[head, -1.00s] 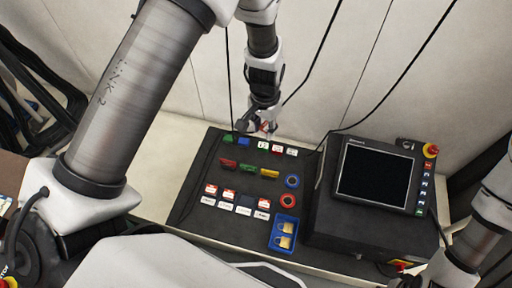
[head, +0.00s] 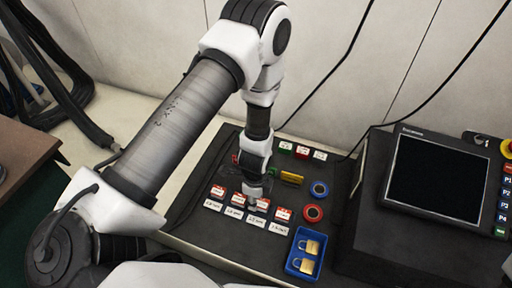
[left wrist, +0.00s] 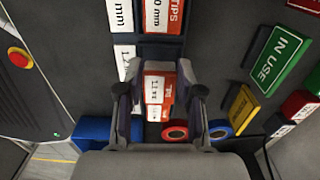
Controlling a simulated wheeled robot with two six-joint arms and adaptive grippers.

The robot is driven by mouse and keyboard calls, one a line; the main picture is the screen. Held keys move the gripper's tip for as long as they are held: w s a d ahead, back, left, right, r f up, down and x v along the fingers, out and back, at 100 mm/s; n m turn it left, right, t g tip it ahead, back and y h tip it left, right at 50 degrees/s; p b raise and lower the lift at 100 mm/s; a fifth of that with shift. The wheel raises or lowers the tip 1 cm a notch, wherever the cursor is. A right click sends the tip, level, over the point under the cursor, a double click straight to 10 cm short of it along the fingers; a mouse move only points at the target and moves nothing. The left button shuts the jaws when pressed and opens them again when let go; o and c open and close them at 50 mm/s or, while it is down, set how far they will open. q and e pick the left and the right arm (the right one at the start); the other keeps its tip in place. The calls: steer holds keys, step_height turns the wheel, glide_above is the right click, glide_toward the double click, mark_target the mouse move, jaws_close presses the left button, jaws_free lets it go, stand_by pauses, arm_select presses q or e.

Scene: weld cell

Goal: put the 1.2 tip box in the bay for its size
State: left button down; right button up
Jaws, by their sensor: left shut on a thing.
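My left gripper (head: 254,199) is shut on the 1.2 tip box, white and orange-red, which shows between the fingers in the left wrist view (left wrist: 158,84). The held box is over the row of bays at the front of the dark panel (head: 186,214), near the third bay from the left. An empty dark bay (left wrist: 160,50) shows in the left wrist view between the held box and a seated tip box (left wrist: 163,14). Whether the held box touches the panel cannot be told. White size labels (head: 234,212) lie along the row. My right gripper is out of view.
Other tip boxes sit on either side, one at the row's right end (head: 283,213). A blue tray with brass padlocks (head: 291,262), a red ring (head: 313,213) and a blue ring (head: 319,189) are to the right. A screen unit (head: 437,177) stands farther right.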

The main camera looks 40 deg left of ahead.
arm_select(q)
step_height(320, 180, down, 2)
steer(key=shift+f, duration=0.15)
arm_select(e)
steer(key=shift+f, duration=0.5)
arm_select(q)
steer(key=c, duration=0.7)
jaws_free()
steer(key=shift+c, duration=0.2)
